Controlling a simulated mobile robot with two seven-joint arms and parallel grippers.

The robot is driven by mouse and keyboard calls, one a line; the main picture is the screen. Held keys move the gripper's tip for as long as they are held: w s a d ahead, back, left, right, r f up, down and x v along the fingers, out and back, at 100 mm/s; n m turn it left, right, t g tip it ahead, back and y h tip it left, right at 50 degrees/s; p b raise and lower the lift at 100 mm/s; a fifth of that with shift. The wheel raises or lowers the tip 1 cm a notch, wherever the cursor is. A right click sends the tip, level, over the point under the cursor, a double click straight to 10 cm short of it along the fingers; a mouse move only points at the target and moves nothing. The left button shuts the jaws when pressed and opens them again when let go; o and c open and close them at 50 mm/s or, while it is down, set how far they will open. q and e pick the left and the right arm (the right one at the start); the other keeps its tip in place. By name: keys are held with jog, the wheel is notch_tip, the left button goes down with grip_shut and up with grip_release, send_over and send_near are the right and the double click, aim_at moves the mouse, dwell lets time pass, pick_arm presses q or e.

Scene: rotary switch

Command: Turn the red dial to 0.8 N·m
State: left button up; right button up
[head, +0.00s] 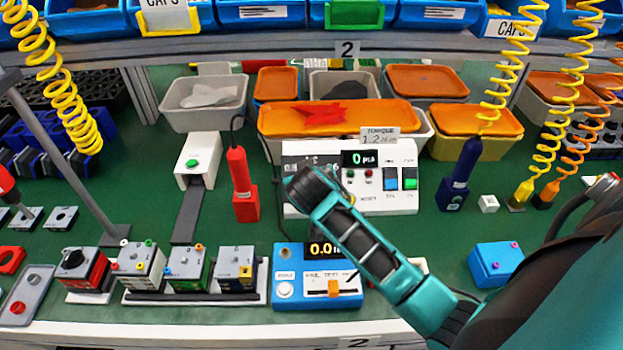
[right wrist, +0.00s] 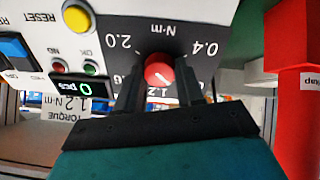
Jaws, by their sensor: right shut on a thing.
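The red dial (right wrist: 158,70) is on the dark face of the white torque box (head: 395,200), with numbers around it and "N·m" above it in the right wrist view. 2.0 is at its upper left, 0.4 at its upper right, and 1.2 shows partly between the fingers. A small light mark is on the dial's face; its exact reading is unclear. My right gripper (right wrist: 160,88) is shut on the dial, one dark finger on each side. In the head view my right gripper (head: 303,188) hides the dial. My left gripper is not in view.
A red electric screwdriver (head: 242,185) stands just left of the box, close to my right gripper. A blue tester (head: 318,290) stands in front. Bins stand behind the box. A blue block (head: 497,265) is at the right. Green mat is bare between these.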

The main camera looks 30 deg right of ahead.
jog(key=shift+s+f+n, duration=0.1)
jog(key=shift+n, duration=1)
jog(key=o, duration=1)
jog(key=shift+o, duration=0.2)
jog(key=v, duration=1.3)
